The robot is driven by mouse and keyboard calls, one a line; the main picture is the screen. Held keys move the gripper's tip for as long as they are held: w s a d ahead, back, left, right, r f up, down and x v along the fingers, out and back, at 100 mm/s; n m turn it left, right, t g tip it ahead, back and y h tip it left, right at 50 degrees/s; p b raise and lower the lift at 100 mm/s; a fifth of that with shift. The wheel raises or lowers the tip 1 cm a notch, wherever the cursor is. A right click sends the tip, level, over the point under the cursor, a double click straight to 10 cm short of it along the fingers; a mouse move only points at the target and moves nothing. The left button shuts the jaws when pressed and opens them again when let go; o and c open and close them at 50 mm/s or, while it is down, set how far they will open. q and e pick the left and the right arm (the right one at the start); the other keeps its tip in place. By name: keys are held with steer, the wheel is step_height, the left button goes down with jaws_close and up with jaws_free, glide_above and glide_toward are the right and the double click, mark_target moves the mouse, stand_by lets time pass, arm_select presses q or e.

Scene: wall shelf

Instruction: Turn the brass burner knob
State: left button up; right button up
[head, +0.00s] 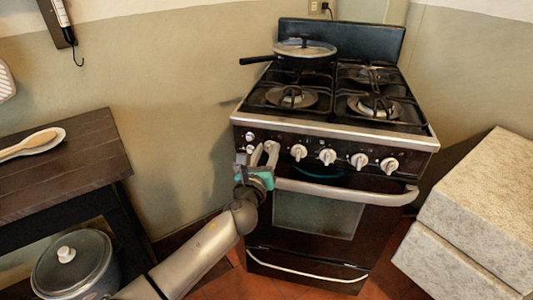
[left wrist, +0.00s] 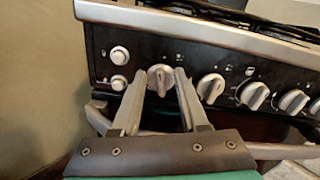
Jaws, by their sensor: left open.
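The black stove (head: 330,135) has a row of pale, silvery knobs along its front panel; none looks clearly brass. My left gripper (head: 264,153) is open at the left end of this row. In the left wrist view, its two fingers (left wrist: 160,82) stand on either side of the leftmost large knob (left wrist: 160,72), with gaps beside it. I cannot tell how deep the fingertips reach around it. In the head view, this knob is hidden behind the gripper. More knobs (head: 327,157) continue to the right. My right gripper is not in view.
The oven handle (head: 345,192) runs below the knobs, close under my gripper. Two small round buttons (left wrist: 119,54) sit left of the knob. A lidded pan (head: 304,49) stands on the back-left burner. A dark wooden table (head: 60,160) is at left, pale blocks (head: 485,200) at right.

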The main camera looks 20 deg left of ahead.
arm_select(q)
steer(key=shift+c, duration=0.4)
jaws_close()
